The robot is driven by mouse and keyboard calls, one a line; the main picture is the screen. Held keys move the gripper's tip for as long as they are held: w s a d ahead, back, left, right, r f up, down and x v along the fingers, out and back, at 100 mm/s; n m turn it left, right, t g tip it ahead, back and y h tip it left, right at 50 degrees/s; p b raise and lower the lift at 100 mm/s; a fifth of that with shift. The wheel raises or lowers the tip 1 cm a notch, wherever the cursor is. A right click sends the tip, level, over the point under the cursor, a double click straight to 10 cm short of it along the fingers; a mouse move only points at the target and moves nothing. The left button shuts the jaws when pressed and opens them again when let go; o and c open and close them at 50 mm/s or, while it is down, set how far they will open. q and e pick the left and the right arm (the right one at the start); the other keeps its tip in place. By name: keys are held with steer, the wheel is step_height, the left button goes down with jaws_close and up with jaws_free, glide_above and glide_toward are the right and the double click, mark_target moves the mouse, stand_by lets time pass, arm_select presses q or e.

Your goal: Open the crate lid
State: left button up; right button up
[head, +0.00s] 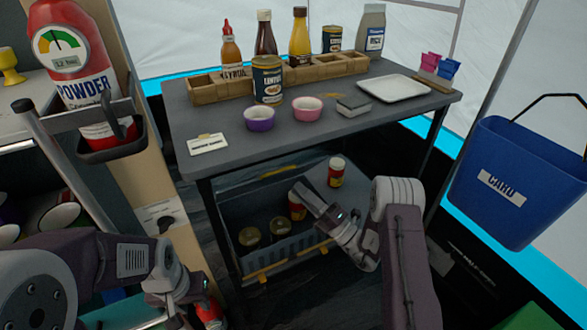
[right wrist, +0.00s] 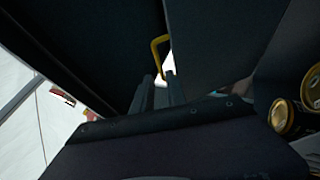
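The grey crate (head: 290,262) with yellow latches sits under the table. Its contents show from above: two dark jars with gold lids (head: 249,237) and a red can (head: 297,212). The dark lid (head: 240,190) appears raised at the crate's back, with a yellow strip on its upper edge. My right gripper (head: 300,190) reaches over the crate near the lid. In the right wrist view its fingers (right wrist: 161,82) are slightly apart, with a yellow handle (right wrist: 156,48) at their tips; a firm hold is not visible. My left gripper (head: 180,293) is low at left, its fingers unclear.
The grey table (head: 330,128) above the crate carries bottles, cans, bowls and a white tray (head: 394,88). A red-and-yellow jar (head: 336,172) stands right of the crate's back. A blue bin (head: 515,180) hangs at right; a shelving unit stands at left.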

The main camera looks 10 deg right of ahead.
mark_target(278, 171)
steer(key=p+x, duration=0.6)
steer(key=x, duration=0.3)
jaws_close()
stand_by(1.4)
